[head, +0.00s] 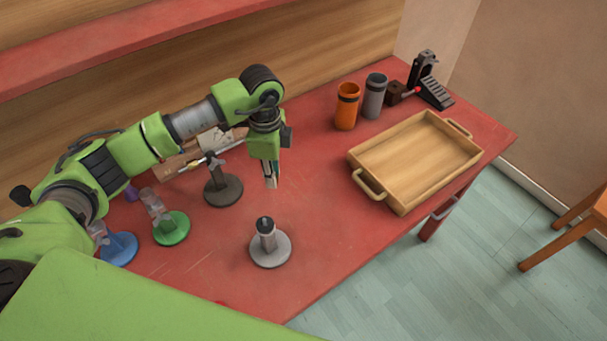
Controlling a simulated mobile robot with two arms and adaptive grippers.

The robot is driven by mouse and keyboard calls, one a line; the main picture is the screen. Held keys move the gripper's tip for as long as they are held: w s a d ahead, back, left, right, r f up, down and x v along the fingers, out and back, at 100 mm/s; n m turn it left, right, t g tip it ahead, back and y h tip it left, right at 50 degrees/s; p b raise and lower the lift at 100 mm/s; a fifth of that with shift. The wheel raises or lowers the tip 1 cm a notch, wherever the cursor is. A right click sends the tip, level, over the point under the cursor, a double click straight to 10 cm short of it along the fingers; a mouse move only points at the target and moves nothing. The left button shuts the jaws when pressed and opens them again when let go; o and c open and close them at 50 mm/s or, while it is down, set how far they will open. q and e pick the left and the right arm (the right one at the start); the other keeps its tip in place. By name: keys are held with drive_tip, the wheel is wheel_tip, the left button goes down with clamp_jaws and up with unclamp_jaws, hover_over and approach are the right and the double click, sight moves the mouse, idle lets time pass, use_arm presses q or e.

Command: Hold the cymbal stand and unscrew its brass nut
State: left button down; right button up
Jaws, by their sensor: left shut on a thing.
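My left gripper (271,183) hangs pointing down above the middle of the red table. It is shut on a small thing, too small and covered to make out. Below it, and apart from it, a stand with a light grey round base (270,252) and a dark top stands upright. A dark grey stand (223,190) is to the left of the gripper, with a green-based stand (171,230) and a blue-based stand (121,248) farther left, partly behind my arm. I cannot make out the brass nut for certain. My right gripper is out of view.
A wooden tray (399,207) with handles lies empty at the table's right. Behind it stand an orange cup (346,106), a grey cup (374,96) and a black device (430,85). The red table (335,225) is clear between the light grey stand and tray.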

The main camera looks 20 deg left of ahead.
use_arm(q)
drive_tip(key=p, duration=0.2)
hover_over(276, 203)
wheel_tip(276, 203, down, 5)
drive_tip(key=shift+s+f, duration=0.1)
drive_tip(key=shift+s, duration=0.05)
wheel_tip(276, 203, down, 4)
drive_tip(key=shift+p, duration=0.3)
drive_tip(key=shift+f, duration=0.25)
drive_tip(key=shift+f, duration=0.2)
drive_tip(key=c, duration=1.9)
unclamp_jaws()
drive_tip(key=shift+r, duration=0.1)
